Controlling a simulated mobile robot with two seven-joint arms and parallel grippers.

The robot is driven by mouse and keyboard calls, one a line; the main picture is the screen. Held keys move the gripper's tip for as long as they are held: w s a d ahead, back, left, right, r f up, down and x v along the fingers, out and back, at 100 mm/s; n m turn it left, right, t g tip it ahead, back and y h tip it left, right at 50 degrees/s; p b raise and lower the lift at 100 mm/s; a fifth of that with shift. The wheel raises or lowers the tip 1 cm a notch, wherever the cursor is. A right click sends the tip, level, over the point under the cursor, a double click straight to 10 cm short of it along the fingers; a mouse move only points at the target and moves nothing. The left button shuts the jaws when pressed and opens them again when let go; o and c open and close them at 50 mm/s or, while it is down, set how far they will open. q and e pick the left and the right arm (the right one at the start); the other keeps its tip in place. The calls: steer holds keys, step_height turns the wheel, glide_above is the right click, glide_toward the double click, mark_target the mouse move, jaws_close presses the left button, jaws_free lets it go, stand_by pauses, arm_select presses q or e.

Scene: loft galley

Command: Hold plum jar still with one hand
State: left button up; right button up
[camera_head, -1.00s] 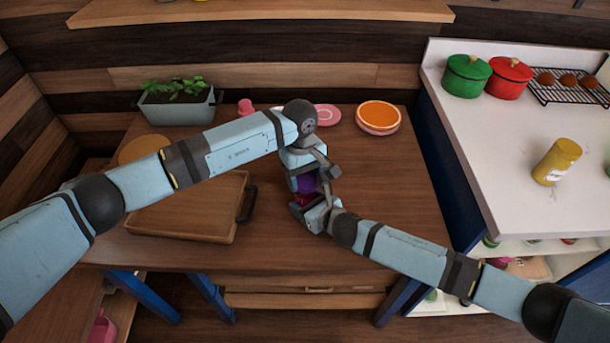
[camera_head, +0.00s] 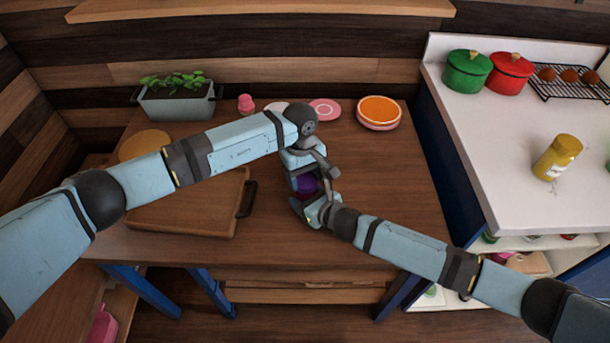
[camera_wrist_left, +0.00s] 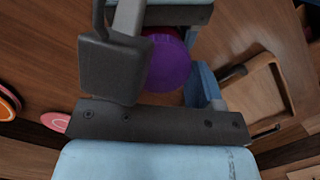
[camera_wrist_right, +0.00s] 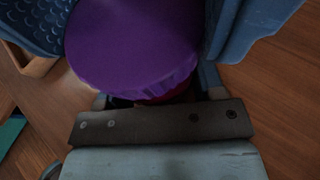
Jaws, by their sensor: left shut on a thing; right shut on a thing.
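The plum jar has a round purple lid (camera_head: 307,185), seen between my two grippers over the front middle of the wooden table. In the right wrist view the lid's flat top (camera_wrist_right: 130,45) is large, with a sliver of dark red jar body (camera_wrist_right: 165,96) under its rim. My right gripper (camera_head: 312,208) is shut on the jar, a finger on each side. My left gripper (camera_head: 306,178) comes from above and is shut at the purple lid, which also shows in the left wrist view (camera_wrist_left: 168,62). Most of the jar body and its base are hidden.
A wooden tray (camera_head: 190,215) with a dark handle lies left on the table (camera_head: 385,185). Behind are a planter (camera_head: 178,105), a pink item (camera_head: 246,103), a pink plate (camera_head: 325,109) and an orange-topped dish (camera_head: 379,112).

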arm_select(q)
steer(key=shift+f, duration=0.55)
steer(key=o, duration=0.9)
arm_select(e)
jaws_close()
arm_select(q)
steer(key=shift+r, duration=0.1)
steer(key=shift+r, duration=2.2)
steer(key=shift+o, duration=0.3)
